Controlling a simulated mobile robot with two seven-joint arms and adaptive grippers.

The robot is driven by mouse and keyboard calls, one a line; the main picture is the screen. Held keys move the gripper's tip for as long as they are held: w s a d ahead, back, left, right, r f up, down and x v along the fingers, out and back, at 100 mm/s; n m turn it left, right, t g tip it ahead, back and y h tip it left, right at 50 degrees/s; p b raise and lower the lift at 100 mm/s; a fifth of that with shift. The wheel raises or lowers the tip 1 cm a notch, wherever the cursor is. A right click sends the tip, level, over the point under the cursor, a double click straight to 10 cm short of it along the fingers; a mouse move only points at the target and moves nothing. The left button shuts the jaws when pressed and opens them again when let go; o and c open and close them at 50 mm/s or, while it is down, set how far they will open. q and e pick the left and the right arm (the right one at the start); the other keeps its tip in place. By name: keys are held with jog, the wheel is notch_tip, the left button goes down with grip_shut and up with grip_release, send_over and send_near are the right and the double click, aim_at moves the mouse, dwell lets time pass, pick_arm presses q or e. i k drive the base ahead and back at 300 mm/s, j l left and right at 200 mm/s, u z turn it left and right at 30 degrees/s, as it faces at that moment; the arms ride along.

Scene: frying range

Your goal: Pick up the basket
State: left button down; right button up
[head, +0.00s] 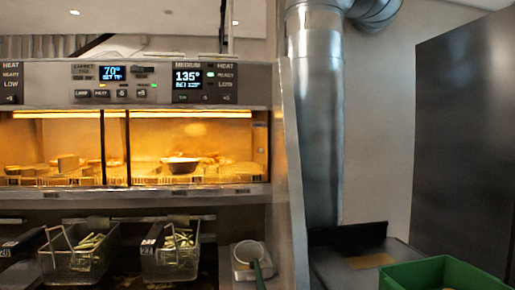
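Two wire fry baskets show in the lower left of the head view. The left basket (78,265) and the right basket (170,262) each hold green, stick-shaped pieces. Both sit side by side, apart, below the heated cabinet. A dark handle (22,246) with a label that seems to read 26 lies left of the left basket. A dark part labelled 27 (148,246) is at the right basket. The lower parts of both baskets are near the frame's bottom edge. Neither of my grippers is in view.
A lit heated cabinet (230,190) with trays of food stands above the baskets. A round strainer with a green handle (258,270) lies to their right. A panel (291,180) and a metal duct (318,130) stand further right. A green crate (440,272) is at bottom right.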

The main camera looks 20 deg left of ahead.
aim_at(170, 251)
jog(key=u, duration=1.3)
jog(key=i+j+z, duration=0.1)
jog(key=j, duration=0.45)
jog(key=i+j+z, duration=0.1)
jog(key=j, duration=0.45)
jog(key=j+z, duration=0.1)
jog(key=j, duration=0.45)
